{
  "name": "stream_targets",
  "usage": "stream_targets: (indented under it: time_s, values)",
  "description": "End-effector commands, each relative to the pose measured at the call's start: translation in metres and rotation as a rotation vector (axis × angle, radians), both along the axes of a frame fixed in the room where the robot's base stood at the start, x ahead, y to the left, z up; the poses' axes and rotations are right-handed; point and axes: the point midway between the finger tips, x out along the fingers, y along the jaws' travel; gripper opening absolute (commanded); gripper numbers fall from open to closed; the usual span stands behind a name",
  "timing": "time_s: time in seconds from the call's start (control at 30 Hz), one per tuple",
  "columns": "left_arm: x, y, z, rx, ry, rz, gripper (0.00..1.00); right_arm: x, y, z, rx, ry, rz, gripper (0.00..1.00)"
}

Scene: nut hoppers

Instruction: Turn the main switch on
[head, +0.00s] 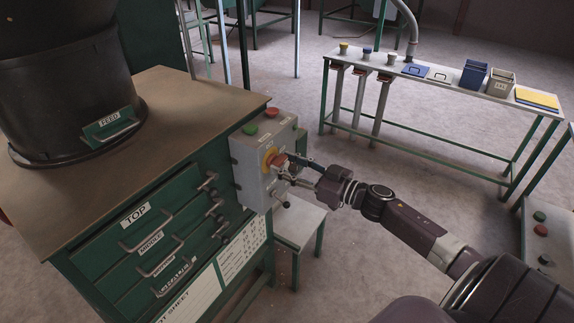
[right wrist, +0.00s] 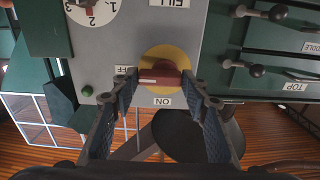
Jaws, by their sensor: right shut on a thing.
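The main switch is a red handle (right wrist: 160,76) on a round yellow plate (right wrist: 165,54), on the front of a grey control box (head: 246,172). In the right wrist view the handle lies level in the picture, one end beside the OFF label (right wrist: 124,70); the ON label (right wrist: 163,101) is below the plate. My right gripper (right wrist: 166,84) has a finger at each end of the handle and is shut on it. In the head view the right gripper (head: 287,169) reaches the box from the right and partly covers the switch. My left gripper is not in view.
The box is fixed to a green drawer cabinet (head: 150,240) with a brown top and a black feed hopper (head: 65,90). Green and red buttons (head: 272,114) sit on the box. A long bench (head: 440,90) stands behind.

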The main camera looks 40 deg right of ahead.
Motion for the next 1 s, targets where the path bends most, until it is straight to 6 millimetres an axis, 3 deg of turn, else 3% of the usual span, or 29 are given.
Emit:
stream_targets:
  time_s: [0.37, 1.0]
  values:
    - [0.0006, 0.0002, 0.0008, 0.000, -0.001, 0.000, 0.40, -0.0002, 0.0001, 0.0012, -0.121, -0.050, 0.001, 0.17]
    - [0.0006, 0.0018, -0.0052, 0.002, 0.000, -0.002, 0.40, -0.0007, 0.0014, 0.0042, -0.662, -0.275, 0.000, 0.17]
